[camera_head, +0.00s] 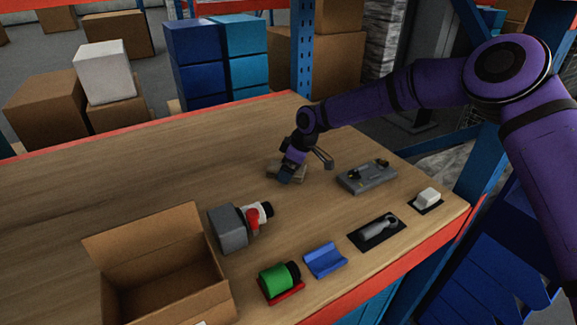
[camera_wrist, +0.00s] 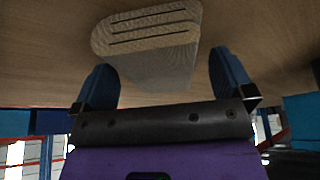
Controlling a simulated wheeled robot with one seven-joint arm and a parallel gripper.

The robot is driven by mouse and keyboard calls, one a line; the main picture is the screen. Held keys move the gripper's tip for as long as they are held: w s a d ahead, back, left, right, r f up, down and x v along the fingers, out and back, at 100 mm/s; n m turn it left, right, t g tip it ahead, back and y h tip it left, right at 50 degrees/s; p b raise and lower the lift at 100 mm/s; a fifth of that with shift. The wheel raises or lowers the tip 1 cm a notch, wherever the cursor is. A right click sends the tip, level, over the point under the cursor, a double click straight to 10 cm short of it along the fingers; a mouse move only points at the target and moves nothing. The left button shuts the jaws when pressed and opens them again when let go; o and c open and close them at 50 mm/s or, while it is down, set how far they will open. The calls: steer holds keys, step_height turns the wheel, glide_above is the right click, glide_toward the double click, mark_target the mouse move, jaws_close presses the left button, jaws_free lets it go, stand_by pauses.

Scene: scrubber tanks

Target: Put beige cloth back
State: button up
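A beige flat piece with rounded ends and dark grooves, seemingly the beige cloth (camera_wrist: 150,35), lies on the wooden table in the wrist view. Its nearer side is greyer and extends between my fingers. In the head view a beige patch of it (camera_head: 298,173) shows under my gripper (camera_head: 285,178), partly hidden by it. My gripper is low over the table. In the wrist view its two blue fingers (camera_wrist: 164,80) are wide apart, one each side of the piece, with gaps to it. I cannot tell its height above the piece.
An open cardboard box (camera_head: 160,265) stands at the front left.

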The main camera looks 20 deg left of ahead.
steer(key=shift+r, duration=0.1)
steer(key=v, duration=0.7)
steer(key=shift+r, duration=0.1)
steer(key=shift+d+r, duration=0.1)
steer(key=shift+r, duration=0.1)
